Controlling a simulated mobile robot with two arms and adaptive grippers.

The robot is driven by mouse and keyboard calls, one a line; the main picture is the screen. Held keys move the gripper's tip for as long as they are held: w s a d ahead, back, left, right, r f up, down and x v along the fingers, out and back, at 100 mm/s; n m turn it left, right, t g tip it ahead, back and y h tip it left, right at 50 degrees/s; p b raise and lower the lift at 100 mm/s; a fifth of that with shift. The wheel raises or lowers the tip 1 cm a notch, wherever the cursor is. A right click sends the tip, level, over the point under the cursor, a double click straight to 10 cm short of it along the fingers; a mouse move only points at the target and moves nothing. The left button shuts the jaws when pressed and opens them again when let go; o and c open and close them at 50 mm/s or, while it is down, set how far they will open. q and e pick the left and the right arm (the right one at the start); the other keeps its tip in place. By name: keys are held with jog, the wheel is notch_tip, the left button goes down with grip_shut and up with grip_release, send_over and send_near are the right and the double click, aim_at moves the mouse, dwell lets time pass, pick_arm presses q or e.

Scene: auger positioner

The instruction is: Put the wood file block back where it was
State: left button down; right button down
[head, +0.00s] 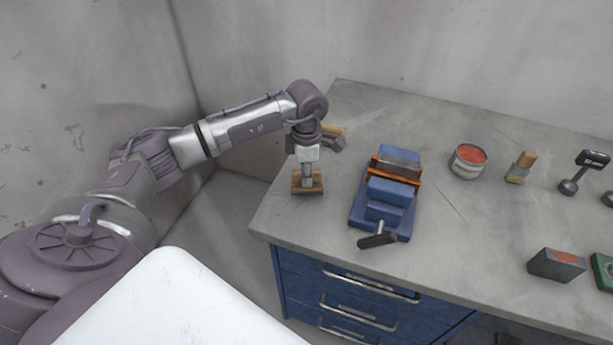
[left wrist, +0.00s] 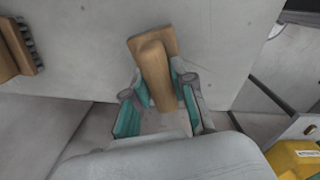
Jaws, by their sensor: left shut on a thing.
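The wood file block (head: 315,188) is a tan wooden plate with a raised wooden grip, at the left edge of the bench. It also shows in the left wrist view (left wrist: 157,62). My left gripper (head: 307,180) points down over it and is shut on its grip, with teal finger pads on either side in the left wrist view (left wrist: 162,95). The plate is at or just above the bench top; I cannot tell whether it touches. My right gripper is not in view.
A wooden brush (head: 333,130) lies behind my left gripper. A blue vise (head: 388,195) stands to the right on the grey bench (head: 460,240). A round tin (head: 468,160), a small wooden-handled tool (head: 520,167) and a grey box (head: 556,264) are farther right.

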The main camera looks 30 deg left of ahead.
pick_arm(q)
jog(key=shift+f, duration=1.05)
jog(key=c, duration=1.4)
grip_release()
jog(key=shift+f, duration=0.15)
jog(key=o, duration=0.4)
jog(key=shift+o, duration=0.2)
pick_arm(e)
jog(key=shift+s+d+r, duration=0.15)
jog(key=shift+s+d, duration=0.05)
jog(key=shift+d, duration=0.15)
